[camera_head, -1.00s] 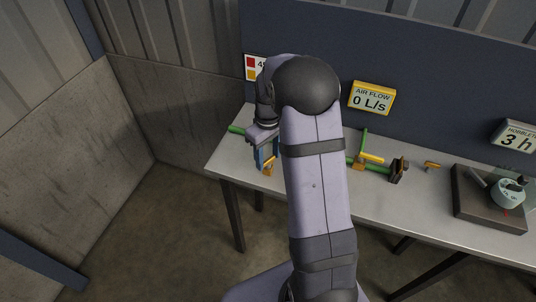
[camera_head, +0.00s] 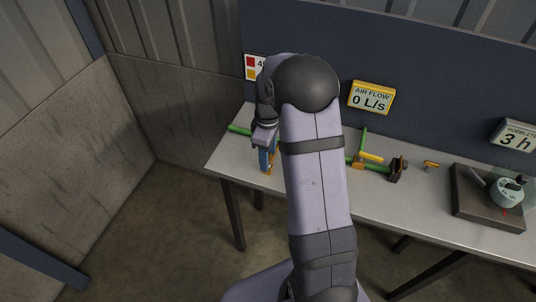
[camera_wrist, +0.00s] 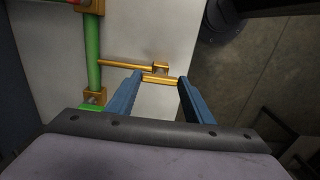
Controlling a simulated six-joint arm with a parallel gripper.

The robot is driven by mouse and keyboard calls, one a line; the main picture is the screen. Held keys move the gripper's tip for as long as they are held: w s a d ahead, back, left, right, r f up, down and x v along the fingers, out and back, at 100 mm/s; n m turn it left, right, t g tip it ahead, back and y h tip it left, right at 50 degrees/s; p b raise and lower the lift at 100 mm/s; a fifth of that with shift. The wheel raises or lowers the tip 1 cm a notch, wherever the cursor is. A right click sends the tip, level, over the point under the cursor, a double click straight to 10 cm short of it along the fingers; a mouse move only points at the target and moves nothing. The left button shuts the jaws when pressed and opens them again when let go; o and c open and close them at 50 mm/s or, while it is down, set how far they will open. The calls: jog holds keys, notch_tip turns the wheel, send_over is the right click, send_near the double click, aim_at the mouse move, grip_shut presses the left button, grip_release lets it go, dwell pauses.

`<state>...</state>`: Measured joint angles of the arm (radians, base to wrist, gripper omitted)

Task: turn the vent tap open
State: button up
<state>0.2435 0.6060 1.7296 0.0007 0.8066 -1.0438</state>
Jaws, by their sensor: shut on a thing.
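In the wrist view, a brass tap handle (camera_wrist: 158,79) lies between the tips of my two blue fingers. My gripper (camera_wrist: 161,78) is shut on it. A thin brass rod (camera_wrist: 125,65) runs from that handle to a green pipe (camera_wrist: 93,50) with brass fittings on the left. In the head view, my gripper (camera_head: 268,158) is over the left end of the table, and my arm hides part of the pipework. The pipe's green left end (camera_head: 239,129) shows there. I cannot tell how far the tap is turned. The air flow sign (camera_head: 371,98) reads 0 L/s.
Right of my arm, a yellow lever (camera_head: 371,157) sits on green pipework ending in a dark block (camera_head: 398,169). A small brass piece (camera_head: 431,165) lies beyond it. A pale green pot (camera_head: 506,192) stands on a dark base (camera_head: 482,210) at the right. The table's front strip (camera_head: 400,205) is clear.

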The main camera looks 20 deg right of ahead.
jog(key=shift+w+r, duration=0.15)
jog(key=o, duration=1.1)
jog(key=shift+c, duration=0.2)
jog(key=shift+r+b, duration=1.05)
jog(key=shift+r, duration=2.55)
